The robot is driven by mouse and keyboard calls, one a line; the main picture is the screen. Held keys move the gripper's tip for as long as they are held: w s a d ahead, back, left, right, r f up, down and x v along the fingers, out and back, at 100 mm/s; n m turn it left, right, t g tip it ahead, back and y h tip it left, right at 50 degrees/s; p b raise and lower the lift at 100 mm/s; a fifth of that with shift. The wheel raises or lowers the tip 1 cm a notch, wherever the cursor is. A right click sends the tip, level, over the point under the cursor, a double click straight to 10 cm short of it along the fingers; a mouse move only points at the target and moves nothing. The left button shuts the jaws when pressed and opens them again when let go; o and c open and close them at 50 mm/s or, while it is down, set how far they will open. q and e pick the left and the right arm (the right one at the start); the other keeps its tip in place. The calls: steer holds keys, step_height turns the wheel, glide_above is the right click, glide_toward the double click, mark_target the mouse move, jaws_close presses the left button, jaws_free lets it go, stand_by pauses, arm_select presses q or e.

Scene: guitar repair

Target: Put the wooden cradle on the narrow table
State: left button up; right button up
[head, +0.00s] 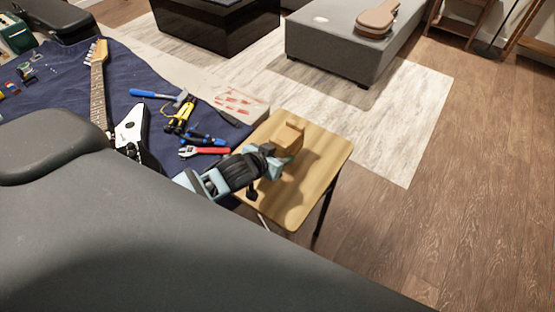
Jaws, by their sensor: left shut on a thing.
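The wooden cradle (289,138) is a small light-brown block-like piece over the far part of the narrow table (325,157). The narrow table has a pale wood top and dark thin legs. My left gripper (275,158) is shut on the cradle, and its fingers and wrist hide the cradle's near side. I cannot tell whether the cradle touches the tabletop or hangs just above it. My right gripper is out of view.
A grey couch (345,40) bears a guitar-shaped case (377,20). The tabletop's right part is bare.

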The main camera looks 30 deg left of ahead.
arm_select(q)
steer(key=shift+f, duration=1.2)
steer(key=shift+f, duration=0.15)
steer(key=o, duration=1)
steer(key=shift+s, duration=0.1)
steer(key=shift+c, duration=0.2)
